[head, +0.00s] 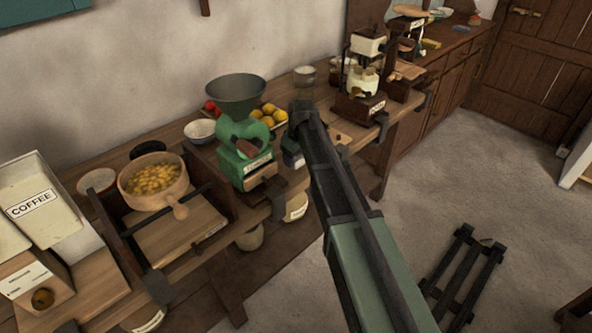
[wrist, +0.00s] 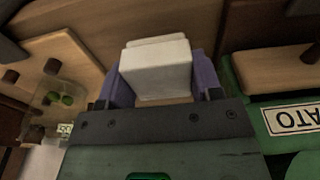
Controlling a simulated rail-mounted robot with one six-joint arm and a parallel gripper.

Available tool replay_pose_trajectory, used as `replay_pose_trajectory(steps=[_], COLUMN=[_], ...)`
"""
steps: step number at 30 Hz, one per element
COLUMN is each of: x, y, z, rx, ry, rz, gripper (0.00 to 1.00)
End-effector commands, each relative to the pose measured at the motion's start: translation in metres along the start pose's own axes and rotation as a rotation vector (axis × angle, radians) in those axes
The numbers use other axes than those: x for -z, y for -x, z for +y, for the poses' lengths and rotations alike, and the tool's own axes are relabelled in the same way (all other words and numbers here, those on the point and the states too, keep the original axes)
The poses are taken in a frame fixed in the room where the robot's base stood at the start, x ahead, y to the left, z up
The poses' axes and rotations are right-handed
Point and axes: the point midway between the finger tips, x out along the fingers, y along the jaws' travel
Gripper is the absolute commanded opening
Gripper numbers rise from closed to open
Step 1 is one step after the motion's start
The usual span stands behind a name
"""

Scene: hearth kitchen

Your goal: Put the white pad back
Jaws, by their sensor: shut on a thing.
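The white pad (wrist: 156,72) is a pale block in the wrist view, between the two purple fingers of my gripper (wrist: 160,85). My gripper is shut on it, with one finger against each side. A brown wooden surface lies beyond the pad; I cannot tell whether the pad touches it. In the head view my gripper (head: 294,156) is low over the wooden bench, just right of the green machine, and my arm hides most of it. The pad cannot be made out there.
The green machine (head: 243,140) with a dark funnel stands close on the left; its label ends in "ATO" in the wrist view. A cream machine (head: 362,80) stands to the right. Lemons (head: 268,117) and a white bowl (head: 200,130) are behind. A pot (head: 153,182) stands further left.

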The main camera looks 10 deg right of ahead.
Motion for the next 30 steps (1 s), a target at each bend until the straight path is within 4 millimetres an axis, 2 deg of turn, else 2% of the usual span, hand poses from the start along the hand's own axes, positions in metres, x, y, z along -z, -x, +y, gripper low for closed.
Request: replay_pose_trajectory(steps=[1,3,8,14,15,19,26,30], x=[-0.003,-0.004,-0.003,-0.003,-0.003,-0.003,-0.003,-0.002], y=[-0.023,-0.029,-0.023,-0.028,-0.027,-0.026,-0.026,-0.018], z=[0.000,0.000,0.000,0.000,0.000,0.000,0.000,0.000], rx=[0.000,0.000,0.000,0.000,0.000,0.000,0.000,0.000], ry=[0.000,0.000,0.000,0.000,0.000,0.000,0.000,0.000], rz=[0.000,0.000,0.000,0.000,0.000,0.000,0.000,0.000], gripper=[0.30,0.30,0.30,0.30,0.64,0.84,0.85,0.85])
